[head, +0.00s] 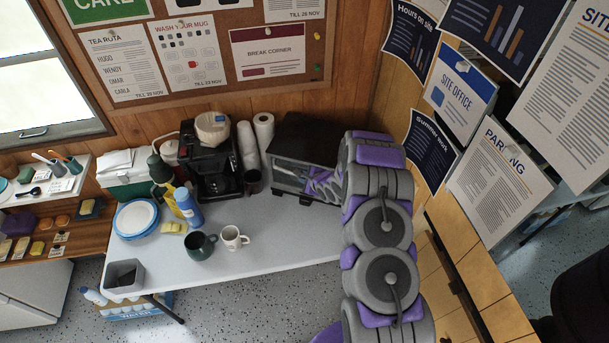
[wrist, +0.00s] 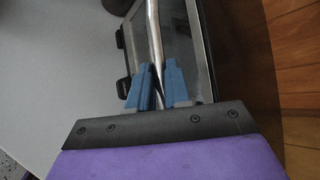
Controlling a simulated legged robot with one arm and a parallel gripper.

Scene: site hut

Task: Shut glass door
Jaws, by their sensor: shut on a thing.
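A dark countertop oven (head: 303,137) stands at the back right of the table. Its glass door (head: 288,173) faces the front, partly hidden by my gripper (head: 322,184). In the wrist view the glass door (wrist: 178,35) lies right in front of the fingers, with a pale metal bar handle (wrist: 154,22) running along it. My gripper (wrist: 160,72) has its blue fingers on either side of this handle and is shut on it. I cannot tell how far the door stands from the oven body.
The grey table (head: 285,238) is clear in front of the oven. A dark mug (head: 253,182) and paper rolls (head: 264,132) stand close to the oven's left. A coffee maker (head: 212,165) is further left. The wooden wall (head: 400,105) is close on the right.

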